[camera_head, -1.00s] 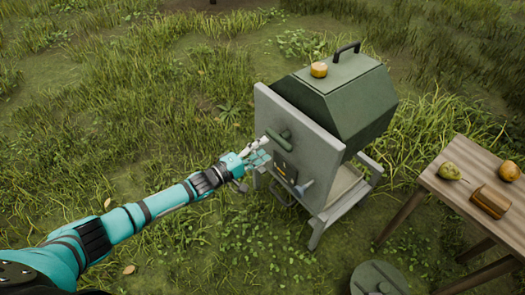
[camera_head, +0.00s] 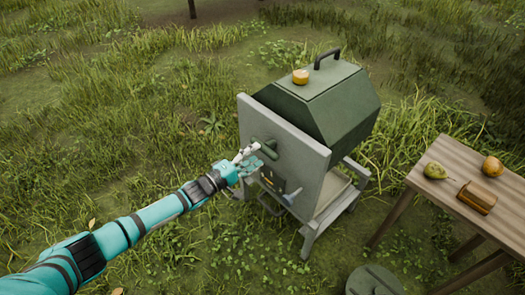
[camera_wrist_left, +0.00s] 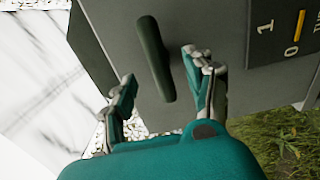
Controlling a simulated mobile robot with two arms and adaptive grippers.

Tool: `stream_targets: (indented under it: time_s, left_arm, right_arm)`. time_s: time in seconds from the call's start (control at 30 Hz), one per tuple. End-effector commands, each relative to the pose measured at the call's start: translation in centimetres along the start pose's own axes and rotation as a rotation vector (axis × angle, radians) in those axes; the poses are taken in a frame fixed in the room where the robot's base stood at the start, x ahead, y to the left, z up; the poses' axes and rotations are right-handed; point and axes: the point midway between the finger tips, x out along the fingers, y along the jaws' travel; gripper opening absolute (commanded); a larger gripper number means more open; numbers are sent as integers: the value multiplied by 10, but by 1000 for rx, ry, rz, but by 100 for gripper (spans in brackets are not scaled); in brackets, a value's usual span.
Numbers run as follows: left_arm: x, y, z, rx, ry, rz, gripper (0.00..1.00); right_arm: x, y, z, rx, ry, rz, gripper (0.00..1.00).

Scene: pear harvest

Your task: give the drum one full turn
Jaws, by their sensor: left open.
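The drum (camera_head: 335,100) is a dark green, many-sided body mounted behind a grey upright panel (camera_head: 310,165) on a grey stand. A green bar handle (camera_head: 266,148) sticks out from the panel's front face. My left gripper (camera_head: 249,158) is at this handle, its fingers open. In the left wrist view, the handle (camera_wrist_left: 153,55) shows between the spread fingers of the left gripper (camera_wrist_left: 160,72), with gaps visible on both sides. I cannot tell how deep it sits between them. My right gripper is not in view.
A small orange object (camera_head: 300,76) sits on the drum beside a black grip (camera_head: 327,57). A switch plate (camera_wrist_left: 287,28) marked 0 and 1 is right of the handle. A wooden table (camera_head: 450,155) holds a pear (camera_head: 435,171). A round green object (camera_head: 373,281) stands below.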

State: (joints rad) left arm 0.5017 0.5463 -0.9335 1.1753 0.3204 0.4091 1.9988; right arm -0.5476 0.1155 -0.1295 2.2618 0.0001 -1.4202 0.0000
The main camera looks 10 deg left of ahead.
Motion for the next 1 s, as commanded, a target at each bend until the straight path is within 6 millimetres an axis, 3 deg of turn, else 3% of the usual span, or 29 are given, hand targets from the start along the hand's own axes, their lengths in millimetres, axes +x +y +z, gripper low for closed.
stream_targets:
  time_s: [0.63,1.0]
  left_arm:
    - [25,0,0,0,0,1,54]
    - [46,0,0,0,0,0,54]
  right_arm:
    - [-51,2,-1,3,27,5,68]
    - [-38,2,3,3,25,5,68]
